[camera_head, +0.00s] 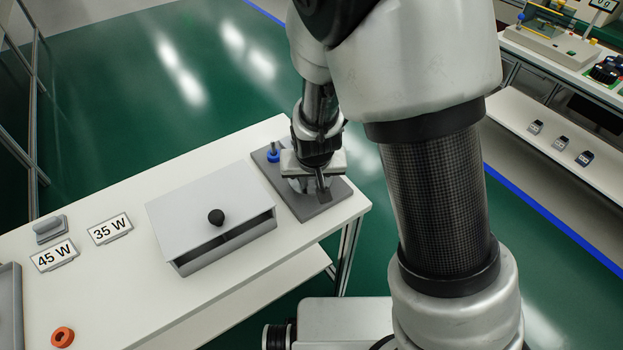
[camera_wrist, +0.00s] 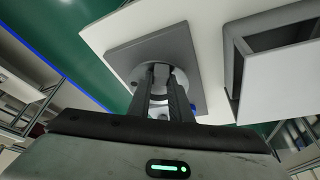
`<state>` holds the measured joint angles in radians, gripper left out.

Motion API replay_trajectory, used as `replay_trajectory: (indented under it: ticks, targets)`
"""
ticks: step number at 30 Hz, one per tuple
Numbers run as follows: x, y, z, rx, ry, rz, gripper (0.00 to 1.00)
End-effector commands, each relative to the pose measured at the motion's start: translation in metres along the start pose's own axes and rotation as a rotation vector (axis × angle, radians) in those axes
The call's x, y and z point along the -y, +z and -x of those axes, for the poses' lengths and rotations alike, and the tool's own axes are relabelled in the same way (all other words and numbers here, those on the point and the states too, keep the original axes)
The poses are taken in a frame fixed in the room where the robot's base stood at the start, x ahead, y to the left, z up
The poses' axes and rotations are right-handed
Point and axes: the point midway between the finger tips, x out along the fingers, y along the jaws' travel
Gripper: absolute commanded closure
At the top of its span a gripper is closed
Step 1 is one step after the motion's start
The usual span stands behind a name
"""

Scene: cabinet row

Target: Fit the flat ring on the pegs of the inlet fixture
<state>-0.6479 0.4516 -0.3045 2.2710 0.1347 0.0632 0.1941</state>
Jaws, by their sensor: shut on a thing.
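The inlet fixture (camera_head: 333,193) is a dark grey square plate at the far right end of the white table. In the wrist view its plate (camera_wrist: 125,58) carries a round grey part under my fingers. My gripper (camera_head: 322,188) points down over the plate. In the wrist view my gripper (camera_wrist: 161,78) is shut on a pale, flat round piece, which looks like the flat ring (camera_wrist: 182,80). The ring is at or just above the fixture; I cannot tell whether it touches. The pegs under it are hidden by the fingers and ring.
A blue-collared post (camera_head: 272,153) stands at the plate's back left corner. A grey box (camera_head: 210,212) with a black knob stands left of the fixture. Label plates, a grey block (camera_head: 49,229) and an orange ring (camera_head: 62,337) lie further left.

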Motion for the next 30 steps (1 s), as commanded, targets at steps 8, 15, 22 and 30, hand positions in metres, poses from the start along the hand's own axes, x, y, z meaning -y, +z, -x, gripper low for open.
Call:
replay_trajectory:
  ticks: [8,15,22,30]
  targets:
    - [0.0001,0.0014,-0.0038,0.0,0.0,0.0,1.0]
    - [0.0,-0.001,0.0022,0.0,0.0,0.0,1.0]
    - [0.0,-0.0008,0.0017,0.0,0.0,0.0,1.0]
    - [0.0,-0.0008,0.0019,0.0,0.0,0.0,1.0]
